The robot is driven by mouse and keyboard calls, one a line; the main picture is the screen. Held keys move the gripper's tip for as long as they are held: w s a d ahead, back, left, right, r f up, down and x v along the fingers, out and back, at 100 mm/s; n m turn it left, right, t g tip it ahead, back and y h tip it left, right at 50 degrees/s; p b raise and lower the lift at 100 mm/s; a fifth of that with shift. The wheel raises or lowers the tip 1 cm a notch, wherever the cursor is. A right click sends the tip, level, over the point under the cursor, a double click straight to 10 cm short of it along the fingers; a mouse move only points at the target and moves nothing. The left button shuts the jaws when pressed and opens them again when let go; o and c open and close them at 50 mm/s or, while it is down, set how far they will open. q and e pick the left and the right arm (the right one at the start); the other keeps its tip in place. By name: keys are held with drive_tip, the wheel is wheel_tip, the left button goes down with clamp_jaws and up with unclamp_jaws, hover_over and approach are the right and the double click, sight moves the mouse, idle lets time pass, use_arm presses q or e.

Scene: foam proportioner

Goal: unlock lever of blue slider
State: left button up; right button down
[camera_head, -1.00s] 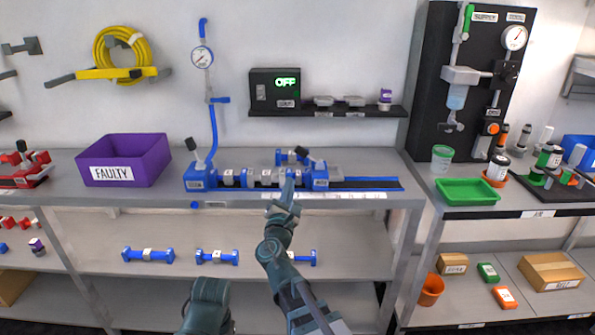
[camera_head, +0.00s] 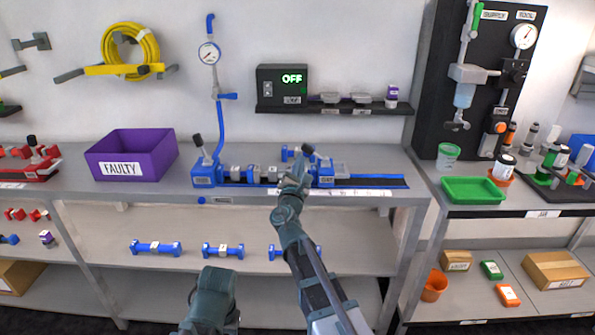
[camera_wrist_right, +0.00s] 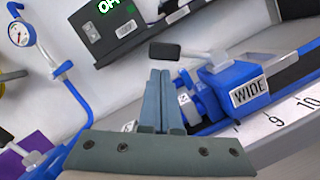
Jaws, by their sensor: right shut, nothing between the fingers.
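The blue slider (camera_head: 325,173) sits on the rail of the blue bench fixture. In the right wrist view it is a blue block labelled WIDE (camera_wrist_right: 235,85). Its lever (camera_wrist_right: 200,54) is a light grey bar with a black tip (camera_wrist_right: 165,51), pointing left from the top of the block. In the head view the lever's black tip (camera_head: 308,150) shows just above my right gripper (camera_head: 299,165). My right gripper is shut and empty; its fingertips in the wrist view (camera_wrist_right: 161,75) appear just below the black tip. Contact cannot be told.
Another upright lever (camera_head: 197,140) stands at the fixture's left end. Several grey and blue parts lie along the rail. A purple FAULTY bin (camera_head: 145,172) stands to the left. A black wall shelf (camera_head: 340,109) hangs behind. The rail right of the slider is clear.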

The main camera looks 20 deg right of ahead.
drive_tip(key=shift+w+d+r, duration=0.15)
drive_tip(key=shift+w+d, duration=0.15)
drive_tip(key=shift+w, duration=0.3)
drive_tip(key=shift+r, duration=0.1)
drive_tip(key=shift+s+r+m+p, duration=0.1)
drive_tip(key=shift+r+m+p, duration=0.1)
drive_tip(key=shift+m+p, duration=0.25)
